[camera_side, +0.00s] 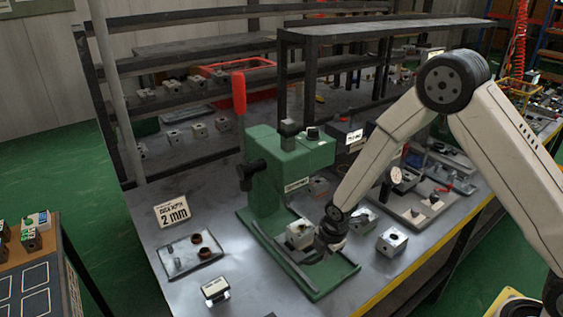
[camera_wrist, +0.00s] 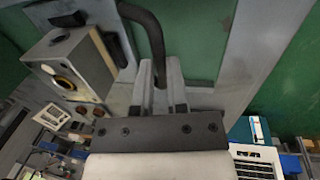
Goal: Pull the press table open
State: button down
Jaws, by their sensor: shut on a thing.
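The green press (camera_side: 268,170) stands on the bench with its red-tipped lever (camera_side: 238,92) upright. The press table (camera_wrist: 122,62) is a grey plate low at the press base. It carries a pale metal valve block (camera_side: 299,235) with a round bore; the block also shows at upper left in the wrist view (camera_wrist: 72,62). My gripper (camera_wrist: 160,88) is shut on a dark curved handle (camera_wrist: 150,28) at the table's front. In the side view my gripper (camera_side: 332,240) is low, just right of the block, and hides the handle and part of the table.
Another metal block (camera_side: 392,241) stands right of my gripper, with one more behind it (camera_side: 362,218). A tray with brown rings (camera_side: 190,255) and a "2 mm" sign (camera_side: 172,212) are at left. The bench's yellow front edge (camera_side: 410,270) is close.

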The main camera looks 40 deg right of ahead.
jog(key=shift+s, duration=2.35)
jog(key=c, duration=0.6)
grip_release()
jog(key=shift+c, duration=0.2)
jog(key=shift+r, duration=0.15)
notch_tip(320, 180, up, 7)
jog(key=s, duration=0.1)
jog(key=shift+s+r, duration=0.2)
